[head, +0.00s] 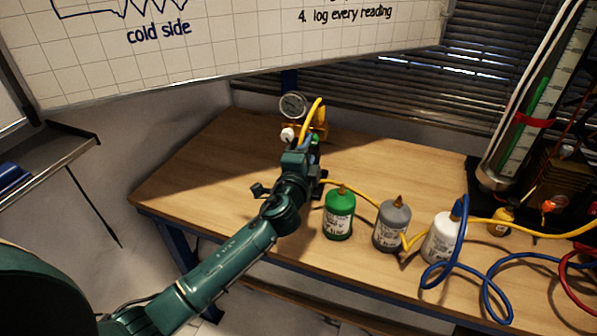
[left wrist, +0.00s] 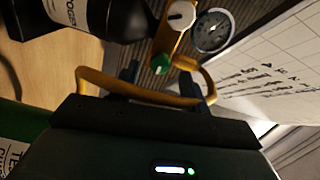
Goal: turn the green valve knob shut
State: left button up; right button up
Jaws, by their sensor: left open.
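The green valve knob (left wrist: 160,65) shows in the left wrist view on a yellow-brass fitting, beside a white knob (left wrist: 181,15) and a round gauge (left wrist: 212,31). In the head view the gauge (head: 292,105), white knob (head: 287,134) and brass fitting (head: 319,122) stand at the table's back; the green knob is mostly hidden by my gripper. My left gripper (left wrist: 168,80) is open, its fingers on either side of the green knob in the picture; I cannot tell whether they touch it. A yellow hose (left wrist: 135,93) crosses in front of the fingers. My right gripper is not in view.
A green bottle (head: 339,215), a grey bottle (head: 391,226) and a white bottle (head: 443,238) stand to the right of my left arm. The yellow hose (head: 365,197) and blue hose (head: 490,290) run across the wooden table (head: 190,175). The table's left part is clear.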

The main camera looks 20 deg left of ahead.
pick_arm(q)
jog(key=s+b, duration=0.1)
jog(key=s, duration=0.9)
jog(key=shift+s+d, duration=0.3)
jog(key=shift+d, duration=0.05)
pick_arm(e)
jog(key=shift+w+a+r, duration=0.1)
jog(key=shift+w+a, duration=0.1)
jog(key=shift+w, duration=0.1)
pick_arm(q)
jog(key=s+d+f+n+g+h, duration=0.1)
jog(key=s+f+n+g+h, duration=0.1)
jog(key=s+f+n, duration=0.4)
jog(key=s+d+f+n+g+h, duration=0.2)
jog(key=s+f+n+g, duration=0.3)
jog(key=s+f, duration=0.9)
jog(key=shift+s+d+n+h+p, duration=0.3)
jog(key=shift+n+p, duration=0.15)
jog(key=shift+n, duration=0.35)
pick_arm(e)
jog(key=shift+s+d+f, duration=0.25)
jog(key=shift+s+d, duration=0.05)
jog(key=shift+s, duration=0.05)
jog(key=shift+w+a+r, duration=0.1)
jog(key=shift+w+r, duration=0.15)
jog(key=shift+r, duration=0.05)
